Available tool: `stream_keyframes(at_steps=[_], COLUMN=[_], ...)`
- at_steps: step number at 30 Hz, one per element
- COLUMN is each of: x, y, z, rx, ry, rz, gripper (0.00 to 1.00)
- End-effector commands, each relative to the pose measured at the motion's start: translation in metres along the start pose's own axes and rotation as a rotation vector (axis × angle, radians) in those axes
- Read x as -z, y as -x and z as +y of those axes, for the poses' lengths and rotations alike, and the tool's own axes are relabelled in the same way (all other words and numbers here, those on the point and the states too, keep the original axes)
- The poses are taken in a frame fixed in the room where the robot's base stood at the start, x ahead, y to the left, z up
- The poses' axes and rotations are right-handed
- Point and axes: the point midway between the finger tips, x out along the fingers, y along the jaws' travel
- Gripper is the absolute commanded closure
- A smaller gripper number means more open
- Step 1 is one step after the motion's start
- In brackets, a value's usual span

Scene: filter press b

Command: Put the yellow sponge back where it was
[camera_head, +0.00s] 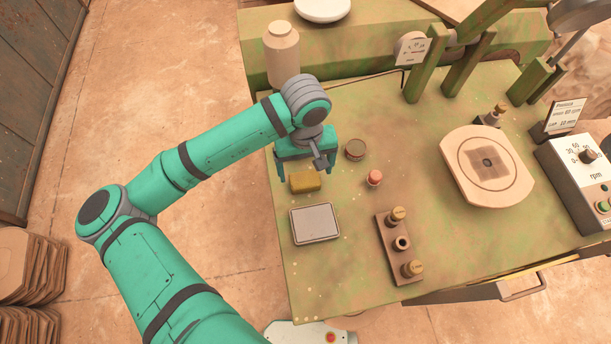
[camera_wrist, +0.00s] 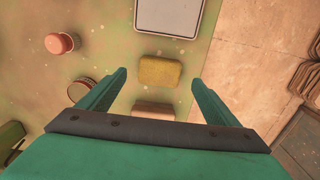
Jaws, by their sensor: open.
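The yellow sponge (camera_head: 305,181) lies flat on the green-painted table near its left edge, just behind a grey rectangular plate with a pale rim (camera_head: 315,223). My gripper (camera_head: 307,168) is above the table by the sponge, open and empty. In the wrist view the sponge (camera_wrist: 160,72) shows between and slightly beyond the two fingertips (camera_wrist: 157,81), touching neither. The plate (camera_wrist: 172,14) is farther out in that view. The height of the fingertips above the table is hard to tell.
A brownish block (camera_wrist: 153,110) shows between the fingers, partly hidden. A round dark-topped tin (camera_head: 355,150), a red-topped piece (camera_head: 375,177) and a rack with brass knobs (camera_head: 401,244) stand to the right. A beige bottle (camera_head: 282,57) stands behind. The table's left edge is close.

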Motion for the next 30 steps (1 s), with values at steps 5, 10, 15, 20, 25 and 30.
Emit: stream_keyframes(at_steps=[5, 10, 15, 20, 25, 30], x=[0.001, 0.0, 0.0, 0.0, 0.0, 0.0], y=[0.03, 0.045, 0.049, 0.049, 0.049, 0.048], z=[0.0, 0.0, 0.0, 0.0, 0.0, 0.0], rx=[0.0, 0.001, 0.0, 0.0, 0.0, 0.0], ry=[0.001, 0.0, 0.0, 0.0, 0.0, 0.0], rz=[0.002, 0.001, 0.0, 0.0, 0.0, 0.0], gripper=[0.16, 0.16, 0.16, 0.16, 0.16, 0.16])
